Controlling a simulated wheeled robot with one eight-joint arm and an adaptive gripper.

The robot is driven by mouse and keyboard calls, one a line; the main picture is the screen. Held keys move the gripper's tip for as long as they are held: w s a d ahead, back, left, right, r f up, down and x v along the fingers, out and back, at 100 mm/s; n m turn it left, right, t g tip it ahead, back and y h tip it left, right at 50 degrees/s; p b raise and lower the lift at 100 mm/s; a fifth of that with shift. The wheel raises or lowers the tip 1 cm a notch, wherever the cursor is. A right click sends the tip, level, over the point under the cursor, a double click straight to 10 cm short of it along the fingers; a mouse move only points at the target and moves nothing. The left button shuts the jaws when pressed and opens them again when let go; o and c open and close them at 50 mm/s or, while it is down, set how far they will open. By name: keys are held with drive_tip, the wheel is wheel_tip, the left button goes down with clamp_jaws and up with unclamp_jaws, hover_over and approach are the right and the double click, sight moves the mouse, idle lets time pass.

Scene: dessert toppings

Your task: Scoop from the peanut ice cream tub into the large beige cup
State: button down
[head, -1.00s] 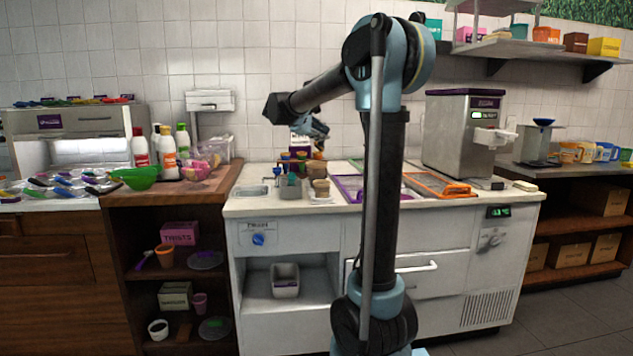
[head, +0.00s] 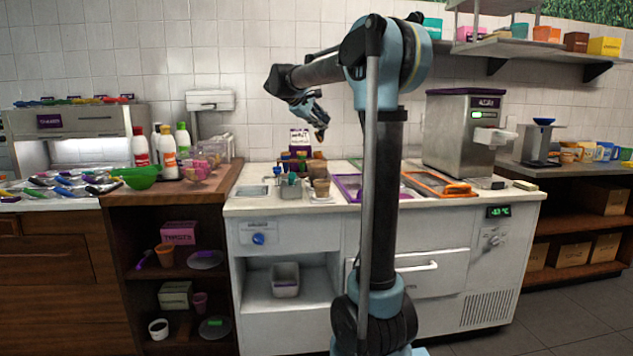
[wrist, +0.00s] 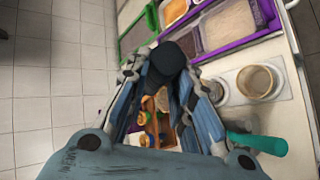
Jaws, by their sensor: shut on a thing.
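My gripper (head: 312,112) is raised in the air above the counter, left of my arm's column. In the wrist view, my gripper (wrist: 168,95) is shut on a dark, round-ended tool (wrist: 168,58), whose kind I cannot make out. A small orange-brown part (head: 320,136) shows at the fingertips in the head view. A beige cup (wrist: 257,80) stands upright on the counter, with a second cup (wrist: 217,91) beside it. Tubs with tan (wrist: 229,25) and yellow-orange (wrist: 174,11) contents sit in the counter wells; I cannot tell which is peanut.
A purple frame (wrist: 244,40) and a green frame (wrist: 137,38) surround the wells. An orange frame (head: 440,186) lies further right. A teal handle (wrist: 258,143) sticks out near the cups. A white and purple box (head: 300,139) stands behind. A steel machine (head: 463,135) stands at right.

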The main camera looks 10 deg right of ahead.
drive_tip(key=m+g+y, duration=0.1)
drive_tip(key=m, duration=0.1)
drive_tip(key=r+m+g+y, duration=0.1)
drive_tip(key=m+y, duration=0.1)
drive_tip(key=shift+d+r+g, duration=0.15)
drive_tip(key=shift+g, duration=0.15)
drive_tip(key=m+y, duration=0.1)
drive_tip(key=m+g+y, duration=0.1)
drive_tip(key=m+y, duration=0.1)
drive_tip(key=shift+r, duration=0.4)
drive_tip(key=shift+r+m+y, duration=0.15)
drive_tip(key=shift+m+y, duration=0.35)
